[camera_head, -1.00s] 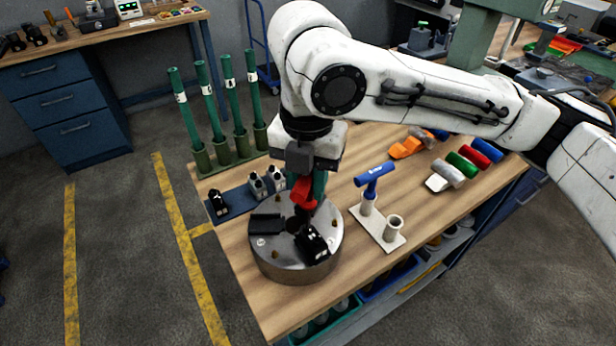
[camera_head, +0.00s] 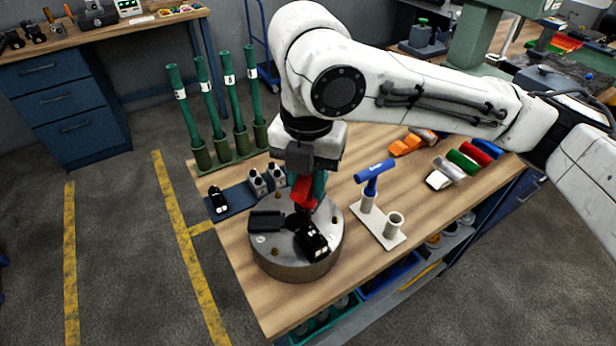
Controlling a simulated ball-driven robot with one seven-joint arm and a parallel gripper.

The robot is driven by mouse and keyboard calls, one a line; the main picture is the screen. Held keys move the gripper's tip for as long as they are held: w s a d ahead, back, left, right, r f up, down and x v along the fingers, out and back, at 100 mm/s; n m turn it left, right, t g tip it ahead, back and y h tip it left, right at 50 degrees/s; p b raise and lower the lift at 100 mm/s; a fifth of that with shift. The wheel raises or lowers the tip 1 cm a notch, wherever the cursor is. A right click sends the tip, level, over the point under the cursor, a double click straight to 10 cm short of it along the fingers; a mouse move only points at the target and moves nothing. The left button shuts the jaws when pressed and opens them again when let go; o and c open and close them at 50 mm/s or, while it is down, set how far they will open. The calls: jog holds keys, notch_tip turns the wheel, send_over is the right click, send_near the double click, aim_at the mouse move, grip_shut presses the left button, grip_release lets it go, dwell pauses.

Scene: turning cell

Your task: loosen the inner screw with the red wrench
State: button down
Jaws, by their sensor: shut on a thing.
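The red wrench (camera_head: 303,191) is upright below my gripper (camera_head: 308,177), which is shut on it. Its lower end is over a round metal chuck (camera_head: 284,266) on the wooden bench. Black jaws (camera_head: 264,220) sit on the chuck's top face, and another black jaw (camera_head: 312,242) stands at its front right. The inner screw cannot be made out; the wrench and jaws cover that part. I cannot tell whether the wrench tip sits in a screw.
A blue T-handled wrench (camera_head: 373,176) stands in a pale holder (camera_head: 391,240) right of the chuck. A blue mat (camera_head: 239,204) with jaw blocks lies behind left. Several green bars (camera_head: 205,90) stand at the back edge. Coloured cylinders (camera_head: 463,163) lie at the right.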

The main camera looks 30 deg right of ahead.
jog(key=shift+f, duration=0.25)
jog(key=shift+n, duration=1.4)
jog(key=shift+n, duration=1.4)
jog(key=shift+n+b, duration=0.45)
jog(key=shift+n, duration=0.95)
